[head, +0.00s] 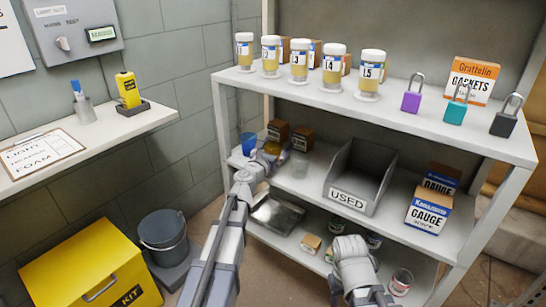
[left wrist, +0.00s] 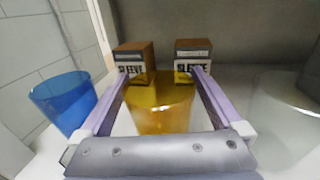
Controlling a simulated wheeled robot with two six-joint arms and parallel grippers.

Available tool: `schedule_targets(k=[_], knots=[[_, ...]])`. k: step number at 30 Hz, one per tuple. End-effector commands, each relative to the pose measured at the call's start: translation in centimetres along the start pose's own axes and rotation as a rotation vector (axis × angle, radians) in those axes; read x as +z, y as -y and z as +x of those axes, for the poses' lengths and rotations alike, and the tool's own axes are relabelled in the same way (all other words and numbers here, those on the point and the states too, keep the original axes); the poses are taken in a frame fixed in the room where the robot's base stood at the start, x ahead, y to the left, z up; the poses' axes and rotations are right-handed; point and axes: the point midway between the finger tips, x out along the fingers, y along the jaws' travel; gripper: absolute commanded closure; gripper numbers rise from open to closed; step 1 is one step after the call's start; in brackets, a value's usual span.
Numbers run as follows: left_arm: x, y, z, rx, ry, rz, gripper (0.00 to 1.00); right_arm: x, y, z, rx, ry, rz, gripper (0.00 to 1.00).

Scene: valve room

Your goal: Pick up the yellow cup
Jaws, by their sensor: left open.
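The yellow cup (left wrist: 160,108) is see-through amber and stands on the middle shelf. In the left wrist view it is between the two fingers of my left gripper (left wrist: 158,88), which is open, with a finger on each side. I cannot tell whether the fingers touch it. In the head view my left gripper (head: 265,158) reaches in at the left end of the shelf and hides most of the cup. My right arm shows low in the head view, but its gripper is not visible.
A blue cup (left wrist: 62,100) stands left of the yellow cup and a clear cup (left wrist: 285,115) stands right. Two sleeve boxes (left wrist: 134,62) (left wrist: 193,62) are behind. A grey USED bin (head: 348,199) and gauge boxes (head: 428,210) are further right. The upper shelf (head: 330,98) is overhead.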

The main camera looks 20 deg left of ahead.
Motion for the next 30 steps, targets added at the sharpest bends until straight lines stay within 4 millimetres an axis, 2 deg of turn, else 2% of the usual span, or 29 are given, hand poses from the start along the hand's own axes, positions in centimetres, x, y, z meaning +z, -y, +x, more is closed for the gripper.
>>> schedule_targets(k=[5, 26, 30], knots=[[0.0, 0.03, -0.09, 0.0, 0.0, 0.0, 0.01, 0.0, 0.0, 0.0, 0.0, 0.0, 0.0, 0.5], [0.0, 0.02, -0.1, 0.0, 0.0, 0.0, 0.8, 0.0, 0.0, 0.0, 0.0, 0.0, 0.0, 0.5], [0.0, 0.02, -0.1, 0.0, 0.0, 0.0, 0.82, 0.0, 0.0, 0.0, 0.0, 0.0, 0.0, 0.5]])
